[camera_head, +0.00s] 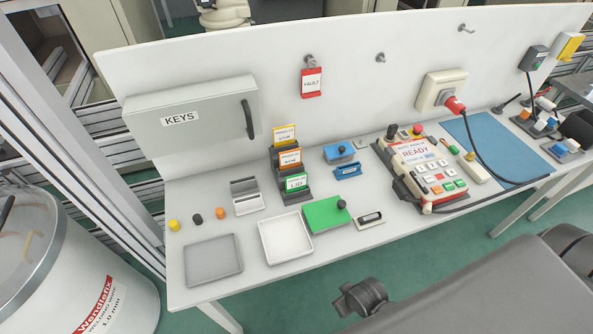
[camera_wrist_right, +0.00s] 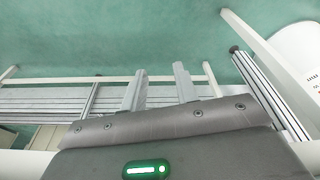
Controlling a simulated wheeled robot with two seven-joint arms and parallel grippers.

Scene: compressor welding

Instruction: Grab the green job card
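The green job card (camera_head: 296,183), marked with white and dark print, stands in the front slot of a dark stepped holder (camera_head: 292,197) on the bench. An orange card (camera_head: 289,159) and a yellow card (camera_head: 285,135) stand in the slots behind it. My right gripper (camera_wrist_right: 160,68) shows in the right wrist view with its two grey fingers apart and nothing between them. Floor and metal framing lie beyond it, and no card is in that view. My left gripper is in neither view.
A white tray (camera_head: 285,238), a grey tray (camera_head: 213,260) and a green block (camera_head: 326,214) lie in front of the holder. A grey KEYS box (camera_head: 195,118) is behind left. A red FAULT tag (camera_head: 311,83) hangs on the back panel. A control pendant (camera_head: 428,172) is right.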

